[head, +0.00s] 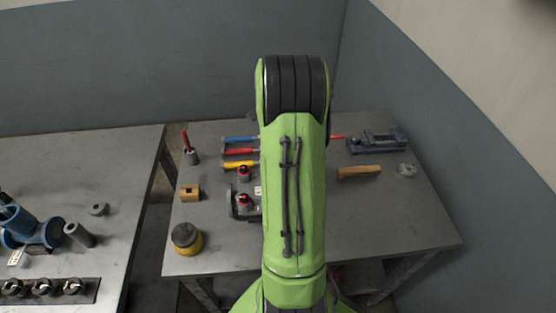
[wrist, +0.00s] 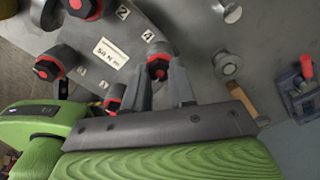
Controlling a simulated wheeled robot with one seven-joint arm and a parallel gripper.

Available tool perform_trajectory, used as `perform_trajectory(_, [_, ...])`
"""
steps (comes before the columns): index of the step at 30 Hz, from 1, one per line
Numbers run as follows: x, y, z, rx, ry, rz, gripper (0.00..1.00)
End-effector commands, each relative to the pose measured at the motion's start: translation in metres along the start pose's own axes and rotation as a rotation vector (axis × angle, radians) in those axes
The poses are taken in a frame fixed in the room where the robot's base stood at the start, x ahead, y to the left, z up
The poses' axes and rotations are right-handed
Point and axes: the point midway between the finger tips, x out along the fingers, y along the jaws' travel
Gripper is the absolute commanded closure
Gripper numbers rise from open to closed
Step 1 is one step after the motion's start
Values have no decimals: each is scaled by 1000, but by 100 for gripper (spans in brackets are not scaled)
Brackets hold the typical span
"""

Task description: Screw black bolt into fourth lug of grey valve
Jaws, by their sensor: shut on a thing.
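The grey valve (wrist: 105,25) fills the upper left of the wrist view. It carries a white label and the numbers 2 and 4, and several black bolts with red rings stand around it. In the head view the valve (head: 234,213) lies on the right table, largely hidden behind my arm. My gripper (wrist: 165,76) is shut on a black bolt (wrist: 158,66) with a red ring, beside the number 4. I cannot tell how deep the held bolt sits in the lug. The head view hides my gripper behind the arm.
On the right table are a yellow-and-black round container (head: 187,238), a wooden block (head: 190,194), coloured-handled tools, a wooden handle (head: 360,172) and a blue vise (head: 376,141). The left table holds a blue valve (head: 32,233) and a bolt rack (head: 45,291). The right table's front right is clear.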

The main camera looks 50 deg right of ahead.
Motion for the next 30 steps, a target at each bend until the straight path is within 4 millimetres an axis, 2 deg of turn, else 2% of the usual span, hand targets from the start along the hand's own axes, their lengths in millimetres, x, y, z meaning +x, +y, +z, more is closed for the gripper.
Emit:
perform_trajectory(12, [3, 0, -1, 876, 1, 2, 100])
perform_trajectory(16, [3, 0, -1, 952, 0, 2, 100])
perform_trajectory(23, [1, 0, -1, 963, 3, 1, 100])
perform_trajectory(24, [1, 0, -1, 962, 4, 1, 71])
perform_trajectory(27, [1, 0, 0, 961, 3, 1, 58])
perform_trajectory(30, [1, 0, 0, 960, 2, 0, 58])
